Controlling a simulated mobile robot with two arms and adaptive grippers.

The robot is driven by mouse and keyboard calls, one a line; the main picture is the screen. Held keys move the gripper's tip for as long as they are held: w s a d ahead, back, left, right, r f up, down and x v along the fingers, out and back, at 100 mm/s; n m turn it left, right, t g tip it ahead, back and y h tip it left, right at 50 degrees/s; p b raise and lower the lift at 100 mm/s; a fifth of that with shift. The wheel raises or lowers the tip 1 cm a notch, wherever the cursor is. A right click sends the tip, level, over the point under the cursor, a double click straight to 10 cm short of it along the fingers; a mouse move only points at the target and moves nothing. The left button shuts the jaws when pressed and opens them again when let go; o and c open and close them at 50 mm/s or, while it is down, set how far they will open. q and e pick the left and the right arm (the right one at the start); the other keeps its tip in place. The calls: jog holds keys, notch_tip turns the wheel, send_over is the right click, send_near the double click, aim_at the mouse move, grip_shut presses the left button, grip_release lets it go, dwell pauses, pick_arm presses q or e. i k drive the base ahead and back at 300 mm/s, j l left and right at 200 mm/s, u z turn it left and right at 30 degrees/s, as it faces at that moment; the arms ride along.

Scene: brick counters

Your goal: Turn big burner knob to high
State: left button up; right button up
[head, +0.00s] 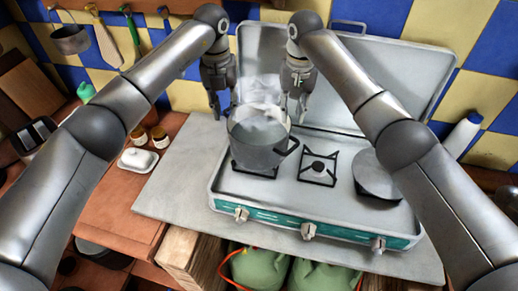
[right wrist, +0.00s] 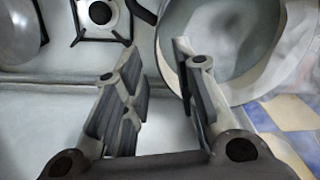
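The stove's teal front carries three pale knobs: a left knob (head: 241,215), a middle knob (head: 308,231) and a right knob (head: 378,244). Their settings are too small to read. A grey pot (head: 256,153) stands over the left burner, with whitish steam at its top. My left gripper (head: 222,108) is at the pot's far left rim, its fingers apart. My right gripper (head: 293,114) is above the pot's right rim; its fingers are open and empty. In the right wrist view the pot (right wrist: 235,85) is right beside one finger. No gripper is at the knobs.
A pan (head: 376,178) covers the right burner, partly behind my right arm. The middle burner (head: 318,167) is bare. The open stove lid (head: 345,80) stands behind the grippers. A butter dish (head: 138,160) and jars are at left. Green bags (head: 320,276) hang below the counter.

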aim_at(242, 213)
jog(key=k, duration=1.5)
